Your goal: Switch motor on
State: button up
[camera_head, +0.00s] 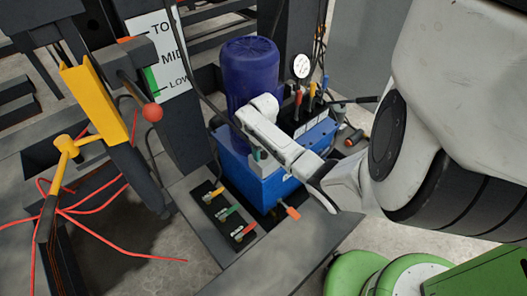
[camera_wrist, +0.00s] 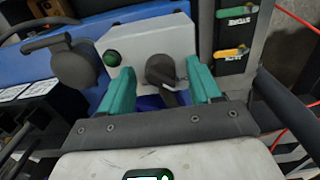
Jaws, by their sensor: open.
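The motor (camera_head: 250,72) is a dark blue upright cylinder on a blue power unit (camera_head: 288,186) in the head view. A pale grey switch box (camera_wrist: 140,45) fills the upper middle of the wrist view. It carries a dark rotary knob (camera_wrist: 160,70) and a round green button or lamp (camera_wrist: 112,58) to its left. My gripper (camera_wrist: 159,67) is open, with one teal finger on each side of the knob. Whether either finger touches the knob is unclear. In the head view my arm largely hides the switch box and knob.
A pressure gauge (camera_head: 301,66) and several coloured levers (camera_head: 312,95) stand behind my arm. A panel of coloured handles (camera_head: 222,212) lies in front of the unit. A yellow post (camera_head: 92,103) and red cords (camera_head: 105,208) are at left. Green rounded objects (camera_head: 400,276) are at lower right.

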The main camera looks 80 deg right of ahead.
jog(key=c, duration=1)
jog(key=shift+c, duration=0.2)
jog(key=shift+w+a+r+m+p, duration=0.15)
jog(key=shift+m+p, duration=0.25)
jog(key=shift+p, duration=0.2)
jog(key=shift+m+p, duration=0.9)
jog(key=shift+p, duration=0.1)
jog(key=m+p, duration=0.2)
jog(key=m, duration=0.3)
jog(key=m+p, duration=0.1)
jog(key=m, duration=0.4)
jog(key=shift+m, duration=2.7)
jog(key=shift+d, duration=0.2)
